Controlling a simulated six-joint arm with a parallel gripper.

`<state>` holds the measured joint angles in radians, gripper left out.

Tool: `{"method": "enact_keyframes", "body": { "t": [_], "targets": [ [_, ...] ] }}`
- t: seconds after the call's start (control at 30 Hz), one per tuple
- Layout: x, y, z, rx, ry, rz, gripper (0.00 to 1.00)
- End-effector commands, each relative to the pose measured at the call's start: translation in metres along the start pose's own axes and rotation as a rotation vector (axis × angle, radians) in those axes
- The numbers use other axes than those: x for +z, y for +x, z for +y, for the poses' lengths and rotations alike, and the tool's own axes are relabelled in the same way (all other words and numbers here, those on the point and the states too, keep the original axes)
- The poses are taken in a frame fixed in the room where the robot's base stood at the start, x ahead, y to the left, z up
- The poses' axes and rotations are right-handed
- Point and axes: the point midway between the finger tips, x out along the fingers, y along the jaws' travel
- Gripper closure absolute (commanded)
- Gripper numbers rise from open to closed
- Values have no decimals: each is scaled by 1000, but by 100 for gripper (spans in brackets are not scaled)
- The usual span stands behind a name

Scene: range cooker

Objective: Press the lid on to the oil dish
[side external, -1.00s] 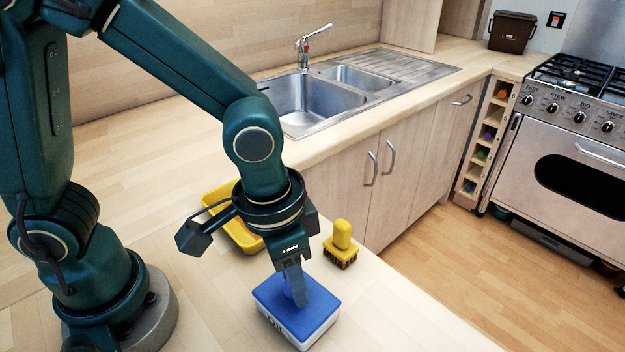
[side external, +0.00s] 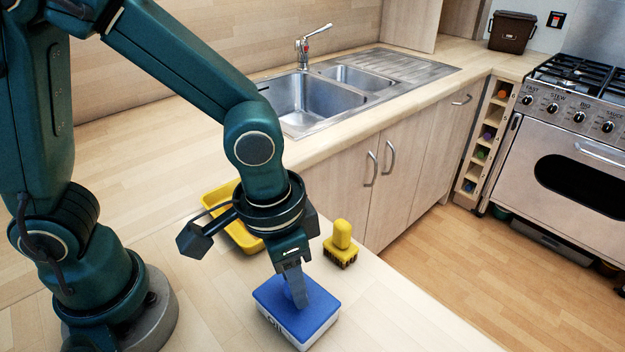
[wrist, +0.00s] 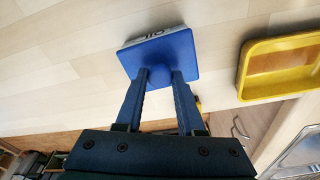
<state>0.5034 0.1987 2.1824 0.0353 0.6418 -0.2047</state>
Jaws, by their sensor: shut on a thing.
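The blue lid (side external: 320,308) lies over the top of the white oil dish (side external: 282,331), roughly lined up with it; whether it is pressed fully down I cannot tell. The dish has dark OIL lettering on its side, also showing in the wrist view (wrist: 140,39). My gripper (side external: 298,302) points down at the middle of the lid. In the wrist view its two fingers (wrist: 160,77) are shut on the blue knob of the lid (wrist: 165,50). The fingers hide most of the knob in the side view.
A yellow tray (side external: 243,236) stands behind my gripper on the worktop. A yellow brush (side external: 342,240) stands upright near the worktop's edge, behind and right of the dish. The worktop left of the dish is clear. A sink (side external: 310,97) lies farther back.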

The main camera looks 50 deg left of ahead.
Motion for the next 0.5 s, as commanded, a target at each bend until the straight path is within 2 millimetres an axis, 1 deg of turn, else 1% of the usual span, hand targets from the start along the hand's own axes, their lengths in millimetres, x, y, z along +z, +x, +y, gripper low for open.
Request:
{"method": "enact_keyframes", "body": {
  "t": [0.23,0.27,0.3,0.33,0.5],
  "targets": [
    [0,0,0,0,0,0,100],
    [0,0,0,0,0,0,55],
    [0,0,0,0,0,0,39],
    [0,0,0,0,0,0,28],
    [0,0,0,0,0,0,27]
  ]
}}
